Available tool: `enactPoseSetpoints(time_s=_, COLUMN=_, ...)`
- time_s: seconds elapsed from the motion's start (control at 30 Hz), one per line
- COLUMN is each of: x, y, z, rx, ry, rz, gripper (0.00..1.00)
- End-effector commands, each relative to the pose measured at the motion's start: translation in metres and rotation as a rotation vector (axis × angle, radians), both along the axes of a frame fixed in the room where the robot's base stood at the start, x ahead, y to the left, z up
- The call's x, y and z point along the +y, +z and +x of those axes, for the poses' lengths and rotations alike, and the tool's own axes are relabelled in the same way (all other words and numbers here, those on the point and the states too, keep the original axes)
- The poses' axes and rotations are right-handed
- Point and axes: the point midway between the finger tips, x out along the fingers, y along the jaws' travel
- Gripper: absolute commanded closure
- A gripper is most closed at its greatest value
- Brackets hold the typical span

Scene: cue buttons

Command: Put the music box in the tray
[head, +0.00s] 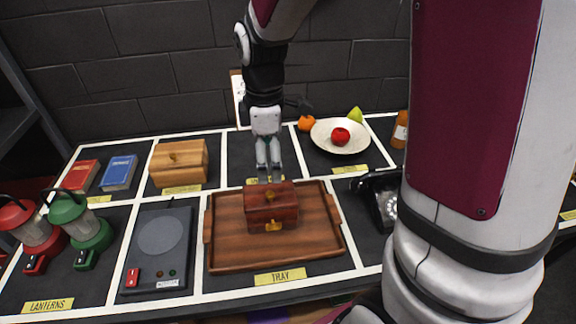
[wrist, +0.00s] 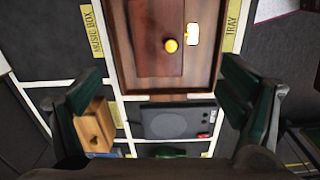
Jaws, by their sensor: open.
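The music box, a dark red wooden chest (head: 271,207) with a gold clasp, appears to rest upright inside the brown wooden tray (head: 230,262). In the wrist view the music box (wrist: 150,30) and its round gold clasp show at the top, inside the tray (wrist: 205,83). My gripper (head: 268,176) is just behind and above the music box in the head view. In the wrist view its two dark green fingers (wrist: 158,85) are wide apart with nothing between them. Whether the fingertips touch the box is hard to tell.
A light wooden box (head: 179,163) and a grey device with a round disc (head: 161,235) stand left of the tray. Red and green lanterns (head: 82,229) are further left. A fruit plate (head: 330,146) is behind right, and a black telephone (head: 380,195) is right.

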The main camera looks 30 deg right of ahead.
Motion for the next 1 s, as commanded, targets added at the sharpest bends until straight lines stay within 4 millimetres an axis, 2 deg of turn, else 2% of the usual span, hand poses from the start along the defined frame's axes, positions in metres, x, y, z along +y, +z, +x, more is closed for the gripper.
enactPoseSetpoints(time_s=0.17, x=0.000, y=0.048, z=-0.032, rx=-0.082, ry=-0.220, rz=0.006, gripper=0.10)
enactPoseSetpoints(time_s=0.3, x=0.000, y=0.082, z=-0.067, rx=-0.153, ry=-0.443, rz=0.032, gripper=0.10)
enactPoseSetpoints(time_s=0.5, x=0.001, y=0.114, z=-0.121, rx=-0.246, ry=-0.759, rz=0.097, gripper=0.10)
enactPoseSetpoints(time_s=0.73, x=0.001, y=0.127, z=-0.172, rx=-0.317, ry=-1.058, rz=0.192, gripper=0.10)
enactPoseSetpoints(time_s=0.83, x=0.001, y=0.128, z=-0.184, rx=-0.331, ry=-1.132, rz=0.220, gripper=0.10)
enactPoseSetpoints(time_s=1.0, x=0.001, y=0.128, z=-0.191, rx=-0.338, ry=-1.182, rz=0.238, gripper=0.10)
